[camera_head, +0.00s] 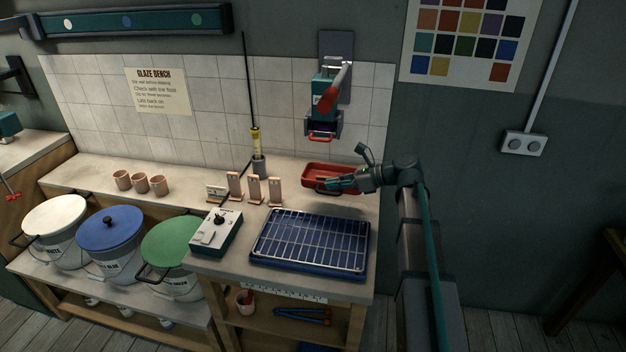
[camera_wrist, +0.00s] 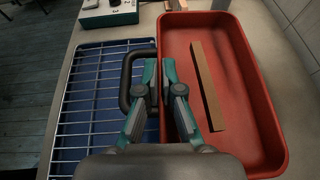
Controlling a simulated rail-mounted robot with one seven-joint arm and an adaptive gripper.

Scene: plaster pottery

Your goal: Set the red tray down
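The red tray (camera_head: 318,169) is at the back right of the bench, near the tiled wall. In the wrist view the red tray (camera_wrist: 240,110) fills the right side, with a tan strip (camera_wrist: 207,85) in it and a dark loop handle (camera_wrist: 124,82) on its left side. My gripper (camera_head: 333,183) is at the tray's near side. In the wrist view my gripper (camera_wrist: 160,72) has one finger on each side of the tray's wall by the handle, and the fingers look closed on it. I cannot tell whether the tray's underside touches the bench.
A wire rack on a blue tray (camera_head: 258,259) lies in front of the red tray. A control box (camera_head: 215,233) and several pink upright pieces (camera_head: 254,190) stand to the left. A wall-mounted device (camera_head: 323,92) hangs above. Lidded buckets (camera_head: 110,228) stand further left.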

